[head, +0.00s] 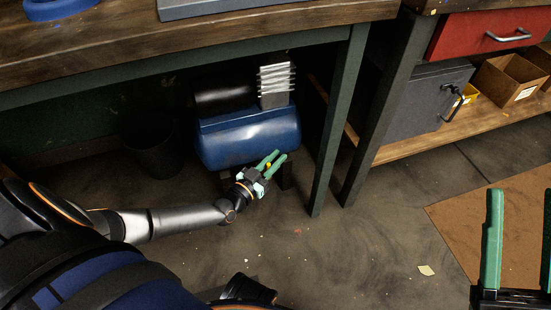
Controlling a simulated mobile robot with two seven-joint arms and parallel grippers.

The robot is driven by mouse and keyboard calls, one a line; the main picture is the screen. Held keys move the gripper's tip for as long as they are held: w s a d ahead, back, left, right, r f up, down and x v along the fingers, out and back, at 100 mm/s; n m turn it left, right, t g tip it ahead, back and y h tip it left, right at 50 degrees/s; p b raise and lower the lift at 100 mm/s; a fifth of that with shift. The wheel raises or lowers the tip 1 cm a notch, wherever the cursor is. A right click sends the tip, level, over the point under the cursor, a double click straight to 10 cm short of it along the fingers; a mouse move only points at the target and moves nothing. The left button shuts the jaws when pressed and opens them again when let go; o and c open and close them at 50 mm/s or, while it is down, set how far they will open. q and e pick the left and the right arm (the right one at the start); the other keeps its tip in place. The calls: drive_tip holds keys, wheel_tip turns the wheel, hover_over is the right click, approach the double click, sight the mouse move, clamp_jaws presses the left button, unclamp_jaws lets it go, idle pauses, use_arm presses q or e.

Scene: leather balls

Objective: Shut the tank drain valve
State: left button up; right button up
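The blue tank (250,138) of a compressor lies under the workbench, with a black motor (224,95) and a grey finned pump head (275,84) on top. My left gripper (272,160) is at the tank's lower front edge. Its two green fingers are apart and point up and to the right. A small yellow spot shows by the fingers; I cannot tell whether it is part of the drain valve. The valve is not clearly seen, and the tank's underside is dark. My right gripper (520,238) is at the lower right, fingers wide apart and empty, far from the tank.
A green bench leg (340,125) stands just right of the tank, with the workbench top (200,40) above. A dark bin (152,145) stands left of it. A grey cabinet (422,98) and cardboard boxes (510,80) are at the right. The floor in front is mostly clear.

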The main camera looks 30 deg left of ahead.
use_arm(q)
clamp_jaws()
idle(1.0)
